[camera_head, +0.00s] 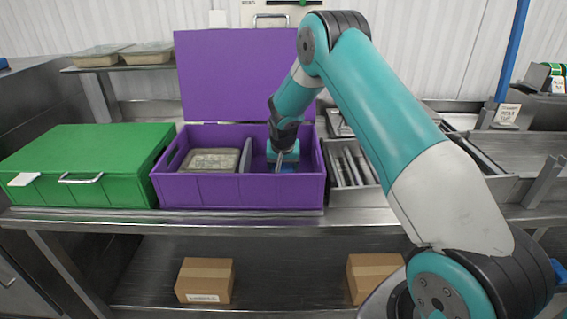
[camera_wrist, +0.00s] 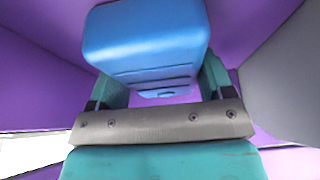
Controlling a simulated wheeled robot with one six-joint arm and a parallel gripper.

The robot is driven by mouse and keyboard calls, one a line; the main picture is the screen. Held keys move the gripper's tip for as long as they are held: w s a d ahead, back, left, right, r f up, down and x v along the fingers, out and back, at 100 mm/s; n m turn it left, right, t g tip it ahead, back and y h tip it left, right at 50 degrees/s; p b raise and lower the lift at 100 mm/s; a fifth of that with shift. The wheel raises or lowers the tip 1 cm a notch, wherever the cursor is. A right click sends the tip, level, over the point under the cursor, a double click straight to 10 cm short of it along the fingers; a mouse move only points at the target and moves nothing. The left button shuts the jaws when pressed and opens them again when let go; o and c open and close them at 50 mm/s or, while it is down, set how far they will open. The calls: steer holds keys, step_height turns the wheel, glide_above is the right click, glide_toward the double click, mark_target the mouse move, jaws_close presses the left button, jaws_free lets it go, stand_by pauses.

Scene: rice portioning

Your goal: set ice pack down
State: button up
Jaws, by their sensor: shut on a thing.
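My gripper (camera_head: 283,160) reaches down into the right compartment of the open purple box (camera_head: 240,190). In the wrist view my gripper (camera_wrist: 158,95) is shut on a blue ice pack (camera_wrist: 145,45), with one finger at each side of it. Purple walls surround the pack in that view. In the head view only a bit of blue shows under my gripper, low inside the box. I cannot tell whether the pack touches the box floor.
A grey divider (camera_head: 245,156) stands left of my gripper, and a lidded tray (camera_head: 210,161) fills the left compartment. The purple lid (camera_head: 235,75) stands open behind. A closed green box (camera_head: 85,160) is at left, and metal bins (camera_head: 350,165) are at right.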

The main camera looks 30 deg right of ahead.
steer(key=o, duration=1.1)
steer(key=b+v, duration=0.2)
steer(key=v, duration=1)
steer(key=s+a+r+n+y, duration=0.25)
steer(key=s+a+r, duration=0.3)
steer(key=a, duration=0.45)
steer(key=s+a+r+n+g+y, duration=0.1)
steer(key=s+a+n, duration=0.2)
steer(key=s, duration=0.7)
steer(key=s+a+r+n+g+y, duration=0.1)
steer(key=s+a+r+n+y, duration=0.1)
steer(key=s+a+n, duration=0.2)
steer(key=s+a+r+n+g+y, duration=0.1)
steer(key=s+a+n, duration=0.3)
steer(key=s+a, duration=0.4)
steer(key=s, duration=0.7)
steer(key=shift+s+a+r+g, duration=0.3)
steer(key=shift+s+g, duration=0.05)
steer(key=shift+g, duration=0.05)
